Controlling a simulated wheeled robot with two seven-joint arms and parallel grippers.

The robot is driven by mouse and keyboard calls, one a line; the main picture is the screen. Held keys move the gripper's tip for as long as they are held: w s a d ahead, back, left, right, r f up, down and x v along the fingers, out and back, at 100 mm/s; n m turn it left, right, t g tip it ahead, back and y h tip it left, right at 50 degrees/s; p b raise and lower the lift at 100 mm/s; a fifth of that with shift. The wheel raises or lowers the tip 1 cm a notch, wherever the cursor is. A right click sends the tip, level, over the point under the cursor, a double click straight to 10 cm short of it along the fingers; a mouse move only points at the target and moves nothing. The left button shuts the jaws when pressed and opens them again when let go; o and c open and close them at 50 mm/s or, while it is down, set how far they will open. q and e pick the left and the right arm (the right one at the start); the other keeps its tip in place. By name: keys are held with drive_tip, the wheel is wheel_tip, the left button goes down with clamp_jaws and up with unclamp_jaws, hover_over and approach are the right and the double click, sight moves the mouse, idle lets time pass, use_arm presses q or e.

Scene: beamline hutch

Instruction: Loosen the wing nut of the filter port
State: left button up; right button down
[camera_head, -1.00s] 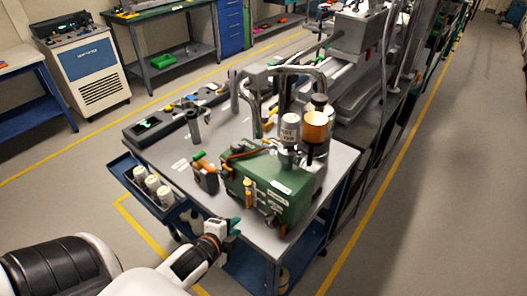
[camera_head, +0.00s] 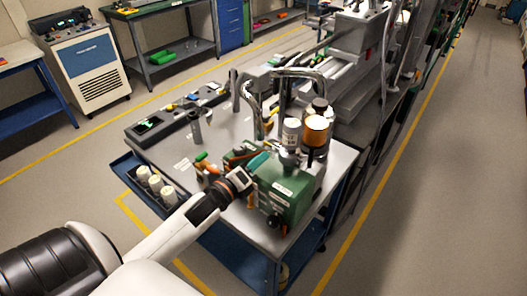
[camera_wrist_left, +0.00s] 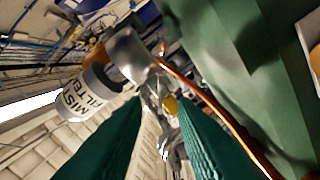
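The green pump (camera_head: 290,207) stands on the grey cart top. A white cylinder, lettered "MIST FILTER" in the left wrist view (camera_wrist_left: 88,92), rises from a metal fitting on the pump (camera_head: 291,134). My left gripper (camera_head: 259,161) is over the pump's left side, below the white cylinder. In the left wrist view its two green fingers (camera_wrist_left: 160,101) are apart with a gap between them. A small yellow part (camera_wrist_left: 170,105) shows in or beyond that gap; I cannot tell whether it is the wing nut. The wing nut is not clear in the head view. My right gripper is out of view.
A blue side tray (camera_head: 128,168) holds white containers (camera_head: 155,184). The cart top (camera_head: 165,152) has free room left of the pump.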

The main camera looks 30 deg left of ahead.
sight(271, 152)
use_arm(q)
drive_tip(key=shift+w+d, duration=0.1)
drive_tip(key=shift+w, duration=1.35)
drive_tip(key=shift+c, duration=0.4)
clamp_jaws()
